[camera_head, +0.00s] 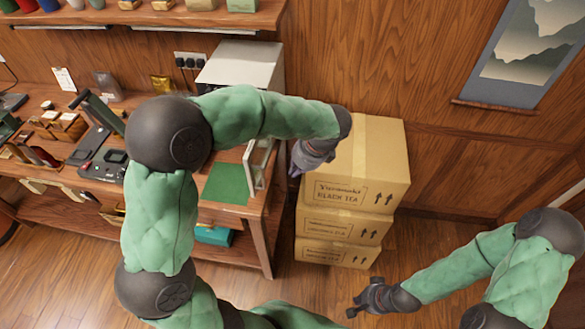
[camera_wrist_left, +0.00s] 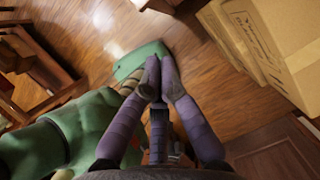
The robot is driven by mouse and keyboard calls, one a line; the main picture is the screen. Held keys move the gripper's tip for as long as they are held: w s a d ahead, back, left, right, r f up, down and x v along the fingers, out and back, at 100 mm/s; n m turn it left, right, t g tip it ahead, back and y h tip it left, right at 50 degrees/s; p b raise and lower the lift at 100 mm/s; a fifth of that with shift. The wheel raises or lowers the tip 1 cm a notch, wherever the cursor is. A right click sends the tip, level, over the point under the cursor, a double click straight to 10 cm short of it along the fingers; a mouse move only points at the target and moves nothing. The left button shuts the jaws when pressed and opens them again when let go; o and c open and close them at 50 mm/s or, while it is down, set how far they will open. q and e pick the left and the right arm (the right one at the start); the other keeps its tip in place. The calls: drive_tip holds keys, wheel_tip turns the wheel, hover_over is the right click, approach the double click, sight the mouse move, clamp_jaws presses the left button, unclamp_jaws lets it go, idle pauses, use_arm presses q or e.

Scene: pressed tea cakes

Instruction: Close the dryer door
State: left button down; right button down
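The dryer is a pale box (camera_head: 243,65) at the right end of the workbench, against the wall. Its front is partly hidden by my left arm. The dryer door (camera_head: 261,163), a light-framed panel, stands open, swung out toward the front at the bench's right end. My left gripper (camera_head: 296,174) is just right of the door, between it and the boxes, with no clear contact. In the left wrist view, its purple fingers (camera_wrist_left: 161,75) are together with nothing between them. My right gripper (camera_head: 354,310) is low over the floor, far from the dryer; its finger opening is unclear.
Stacked cardboard tea boxes (camera_head: 355,190) stand close to the right of the bench and my left gripper. A green mat (camera_head: 226,184) lies on the bench left of the door. Tools and a scale crowd the bench's left. Floor in front of the boxes is clear.

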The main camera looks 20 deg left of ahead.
use_arm(q)
drive_tip(key=a+f+b, duration=0.1)
drive_tip(key=a+f, duration=0.6)
drive_tip(key=f, duration=0.2)
drive_tip(key=shift+a, duration=0.25)
drive_tip(key=shift+a, duration=0.1)
